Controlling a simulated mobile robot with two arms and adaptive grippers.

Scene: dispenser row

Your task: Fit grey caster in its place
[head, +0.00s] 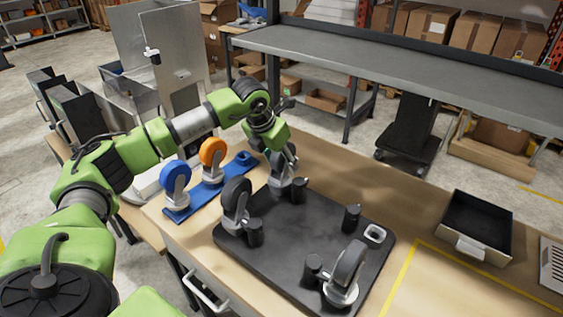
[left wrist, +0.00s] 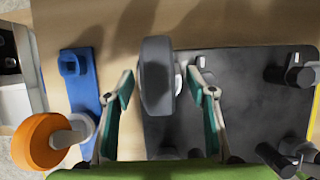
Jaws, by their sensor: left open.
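The grey caster (head: 280,181) stands at the back corner of the black base plate (head: 290,232). Its grey wheel (left wrist: 157,82) is between the fingers of my left gripper (head: 280,158). In the left wrist view my left gripper (left wrist: 162,88) is open, with one finger apart on each side of the wheel. Its foot is hidden below the wheel, so I cannot tell how it sits on the plate. The blue rack (head: 205,193) has an empty socket (head: 246,158) at its far end. A square socket (head: 375,234) at the plate's right corner is empty.
A blue caster (head: 175,177) and an orange caster (head: 212,152) stand in the rack. Dark-wheeled casters stand at the plate's left (head: 236,203) and front (head: 348,272) corners. Black posts (head: 351,217) rise beside the corners. A black tray (head: 478,222) lies at the right.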

